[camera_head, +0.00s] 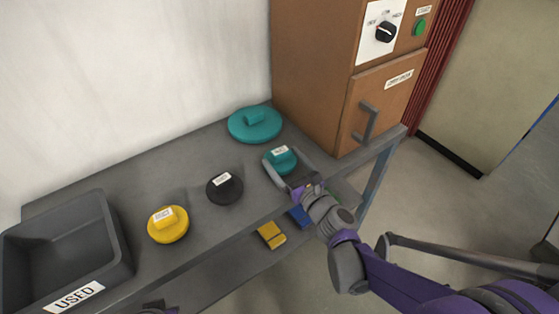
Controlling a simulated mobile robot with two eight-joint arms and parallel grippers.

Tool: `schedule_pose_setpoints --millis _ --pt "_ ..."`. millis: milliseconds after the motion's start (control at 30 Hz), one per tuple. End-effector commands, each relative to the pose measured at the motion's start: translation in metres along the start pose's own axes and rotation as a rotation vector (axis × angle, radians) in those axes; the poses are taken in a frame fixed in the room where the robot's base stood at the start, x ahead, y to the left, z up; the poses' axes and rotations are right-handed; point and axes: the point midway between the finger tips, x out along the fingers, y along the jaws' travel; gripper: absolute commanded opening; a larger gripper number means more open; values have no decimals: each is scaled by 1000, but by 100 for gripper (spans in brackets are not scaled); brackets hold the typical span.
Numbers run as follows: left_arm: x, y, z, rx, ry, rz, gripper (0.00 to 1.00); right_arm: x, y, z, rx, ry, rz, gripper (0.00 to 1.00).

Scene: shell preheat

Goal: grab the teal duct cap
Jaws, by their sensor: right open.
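A small teal cap (283,164) with a white label on its raised grip sits on the grey bench. A larger teal lidded disc (254,127) with a block handle lies behind it, near the wall; I cannot tell by any readable label which is the duct cap. My right gripper (281,156) is open, with its two fingers on either side of the small teal cap. I cannot tell whether the fingers touch it. A small dark and purple part of mine shows at the bottom edge, but no left gripper fingers are visible.
A black cap (225,190) and a yellow cap (168,227) sit left on the bench (120,180). A grey bin marked USED (70,245) stands at far left. A brown oven cabinet (318,75) with a handle is behind right. Yellow and blue items lie on the lower shelf.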

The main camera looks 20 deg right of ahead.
Motion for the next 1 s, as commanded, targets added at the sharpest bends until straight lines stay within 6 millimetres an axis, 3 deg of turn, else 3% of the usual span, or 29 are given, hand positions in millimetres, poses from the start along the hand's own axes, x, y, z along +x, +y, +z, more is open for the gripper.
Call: schedule_pose_setpoints --millis 167,500,700,767,1000 --pt "1 0 0 0 0 0 0 10 0 -1 0 0 0 98" --pt "4 0 2 0 -1 0 0 55 -2 -3 -1 0 1 98" --pt "4 0 2 0 -1 0 0 56 -2 -3 -2 0 0 98" --pt "4 0 2 0 -1 0 0 56 -2 -3 -2 0 0 90" --pt "4 0 2 0 -1 0 0 56 -2 -3 -2 0 0 47"
